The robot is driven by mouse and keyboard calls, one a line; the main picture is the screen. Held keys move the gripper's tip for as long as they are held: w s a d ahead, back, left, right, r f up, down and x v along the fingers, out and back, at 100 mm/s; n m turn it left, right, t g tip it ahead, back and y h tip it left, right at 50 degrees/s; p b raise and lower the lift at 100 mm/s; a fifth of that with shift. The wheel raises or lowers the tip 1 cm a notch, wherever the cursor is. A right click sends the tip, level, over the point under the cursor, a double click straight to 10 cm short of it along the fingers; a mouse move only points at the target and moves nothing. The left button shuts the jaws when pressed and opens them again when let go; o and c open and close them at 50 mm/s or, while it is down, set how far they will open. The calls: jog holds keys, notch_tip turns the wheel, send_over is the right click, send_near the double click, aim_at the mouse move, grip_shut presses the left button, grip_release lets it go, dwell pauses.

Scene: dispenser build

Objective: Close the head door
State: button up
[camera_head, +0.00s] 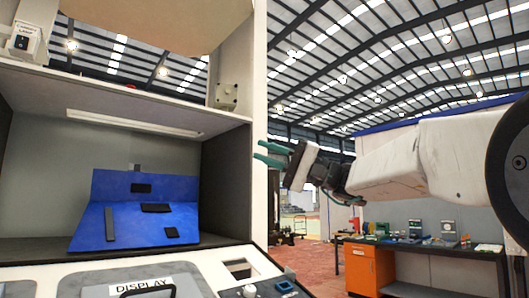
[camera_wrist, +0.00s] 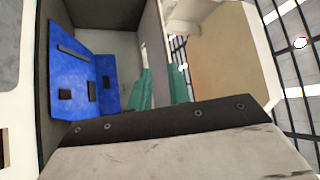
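The white dispenser cabinet (camera_head: 260,200) fills the left of the head view. A tan panel (camera_head: 145,22), which looks like the head door, stands raised at its top; it also shows in the wrist view (camera_wrist: 235,55). The panel's upper part is cut off in the head view. My gripper (camera_head: 259,150) is at the cabinet's right front edge, below and right of the panel. Its green fingers are apart with nothing between them, as the wrist view also shows (camera_wrist: 162,75). I cannot tell whether they touch the cabinet.
A blue folded panel (camera_head: 135,205) with dark pads sits in the open bay below. A metal bracket (camera_head: 227,95) is on the cabinet's inner right wall. A workbench with an orange cabinet (camera_head: 370,268) stands at the right.

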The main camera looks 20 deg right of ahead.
jog(key=v, duration=0.7)
